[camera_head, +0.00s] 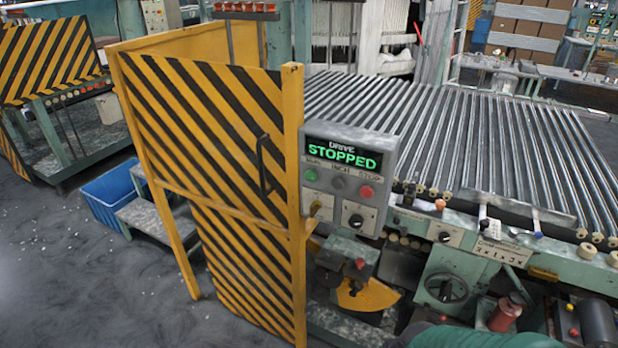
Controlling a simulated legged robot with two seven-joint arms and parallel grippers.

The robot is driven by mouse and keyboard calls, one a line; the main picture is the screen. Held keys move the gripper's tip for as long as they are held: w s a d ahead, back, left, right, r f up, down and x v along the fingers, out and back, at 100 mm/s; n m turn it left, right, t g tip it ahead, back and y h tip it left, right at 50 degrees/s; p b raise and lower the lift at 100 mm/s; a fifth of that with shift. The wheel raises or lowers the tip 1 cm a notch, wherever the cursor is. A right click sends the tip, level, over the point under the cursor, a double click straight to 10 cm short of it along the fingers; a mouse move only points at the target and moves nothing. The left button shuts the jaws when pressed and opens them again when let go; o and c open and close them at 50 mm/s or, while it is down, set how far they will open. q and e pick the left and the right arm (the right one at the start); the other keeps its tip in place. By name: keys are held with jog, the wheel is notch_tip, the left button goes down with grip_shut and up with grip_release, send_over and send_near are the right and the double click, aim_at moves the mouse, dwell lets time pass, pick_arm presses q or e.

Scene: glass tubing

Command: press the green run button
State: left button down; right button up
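The green run button (310,176) is at the left of a button row on a grey control panel (347,206). A grey inch button (338,183) and a red stop button (366,191) are to its right. The display (343,156) above reads "DRIVE STOPPED" in green letters. Below the row are a yellowish switch plate (318,207) and a black rotary knob (356,220). The run button is unobstructed. Neither of my grippers shows in the head view.
A yellow-and-black striped gate (225,130) with a dark handle (266,165) stands shut-looking left of the panel. Metal rollers (480,140) stretch behind it to the right. A blue bin (110,195) and step (158,220) are at left. A handwheel (446,287) sits low right.

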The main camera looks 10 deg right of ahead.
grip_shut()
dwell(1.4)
